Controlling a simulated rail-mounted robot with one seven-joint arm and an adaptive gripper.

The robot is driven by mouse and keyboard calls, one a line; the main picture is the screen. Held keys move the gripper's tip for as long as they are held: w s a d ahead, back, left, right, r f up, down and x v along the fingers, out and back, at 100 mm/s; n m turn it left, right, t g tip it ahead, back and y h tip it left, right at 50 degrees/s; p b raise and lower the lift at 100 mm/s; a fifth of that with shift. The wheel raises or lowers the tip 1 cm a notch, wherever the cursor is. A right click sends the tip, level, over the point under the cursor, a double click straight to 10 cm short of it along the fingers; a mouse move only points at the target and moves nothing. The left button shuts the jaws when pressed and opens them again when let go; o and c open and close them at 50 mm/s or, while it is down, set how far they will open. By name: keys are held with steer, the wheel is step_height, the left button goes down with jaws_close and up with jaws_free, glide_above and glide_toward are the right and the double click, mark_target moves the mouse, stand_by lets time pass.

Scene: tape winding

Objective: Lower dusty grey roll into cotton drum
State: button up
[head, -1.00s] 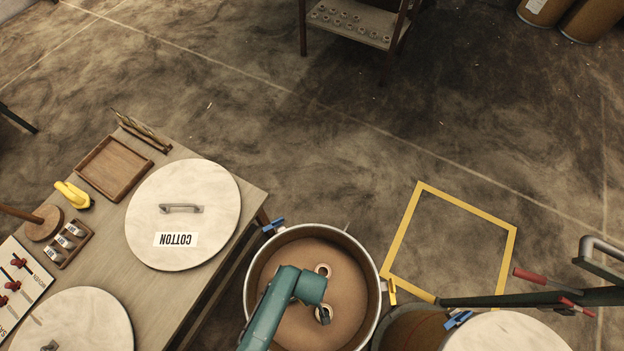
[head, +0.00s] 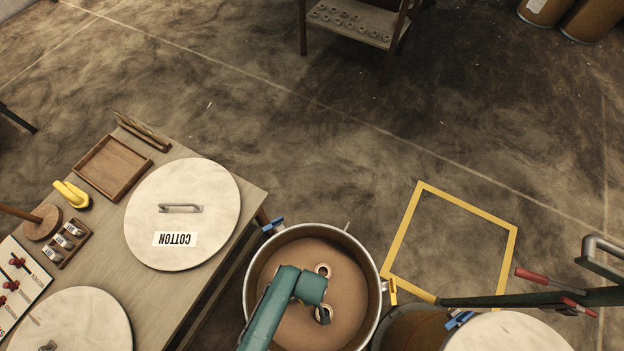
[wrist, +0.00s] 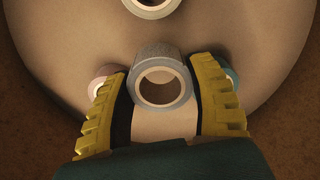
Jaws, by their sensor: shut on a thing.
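The dusty grey roll (wrist: 160,58) is between the yellow fingers of my gripper (wrist: 161,92), its hole facing the wrist camera. My gripper is shut on it. The cotton drum (head: 374,272) is the open metal-rimmed drum at bottom centre in the head view. My teal arm reaches over its rim, with its end above the brown inside, and hides part of the drum. A pale roll (wrist: 152,4) lies ahead of the grey one. A pinkish roll (wrist: 104,82) and a teal roll (wrist: 232,77) show beside the fingers. I cannot tell whether the grey roll touches anything below.
A white lid marked COTTON (head: 195,205) lies on the table (head: 240,178) left of the drum. A brown drum (head: 408,330) and a dark bar with red handles (head: 500,299) stand on the right. A yellow floor square (head: 462,196) is empty.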

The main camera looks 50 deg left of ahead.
steer(key=shift+f+b, duration=0.9)
steer(key=shift+f, duration=0.35)
stand_by(0.3)
steer(key=o, duration=1.1)
steer(key=shift+r, duration=0.15)
step_height(320, 180, up, 12)
steer(key=shift+f, duration=0.1)
